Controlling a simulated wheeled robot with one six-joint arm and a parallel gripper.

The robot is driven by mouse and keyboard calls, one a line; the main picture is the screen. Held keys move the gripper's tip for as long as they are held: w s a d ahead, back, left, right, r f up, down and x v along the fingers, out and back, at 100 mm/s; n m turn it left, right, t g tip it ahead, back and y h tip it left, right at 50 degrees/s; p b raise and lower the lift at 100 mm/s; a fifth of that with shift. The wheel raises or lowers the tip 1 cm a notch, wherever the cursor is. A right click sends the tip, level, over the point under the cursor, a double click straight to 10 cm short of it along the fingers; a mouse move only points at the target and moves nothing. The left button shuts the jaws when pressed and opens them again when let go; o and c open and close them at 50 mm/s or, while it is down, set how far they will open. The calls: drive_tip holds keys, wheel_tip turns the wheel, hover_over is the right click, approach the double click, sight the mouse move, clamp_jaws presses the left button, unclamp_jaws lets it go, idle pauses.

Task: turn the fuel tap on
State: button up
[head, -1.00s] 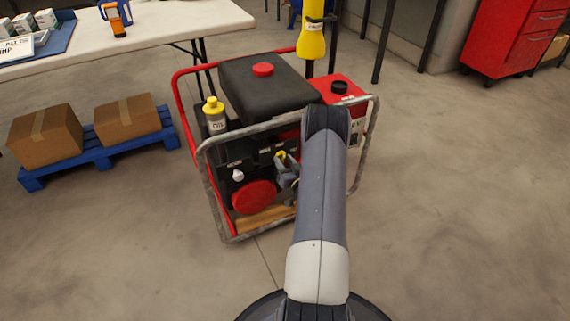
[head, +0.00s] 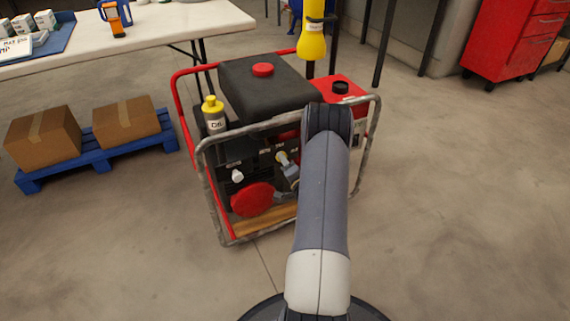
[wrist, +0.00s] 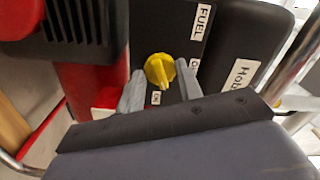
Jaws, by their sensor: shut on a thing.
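The fuel tap is a yellow knob with a raised grip (wrist: 158,70) on a black panel in the wrist view. A white FUEL label (wrist: 201,22) is above it; small labels sit beside and below it, hard to read in full. My gripper (wrist: 160,82) has one grey finger on each side of the knob and is shut on it. In the head view, my gripper (head: 290,174) is at the pump's front panel, low beside the pale yellow knob (head: 282,157). My arm hides part of the panel to the right.
The pump (head: 265,85) has a black tank, a red cap and a metal tube frame (head: 207,180) around its front. A red round cover (head: 252,199) and a white knob (head: 238,176) are left of my gripper. A yellow-capped bottle (head: 214,115) stands at the pump's left.

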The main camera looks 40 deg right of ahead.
drive_tip(key=shift+m, duration=2.3)
drive_tip(key=o, duration=1)
drive_tip(key=p+v, duration=0.2)
drive_tip(key=v, duration=0.8)
drive_tip(key=shift+s+p, duration=0.35)
drive_tip(key=shift+s, duration=0.05)
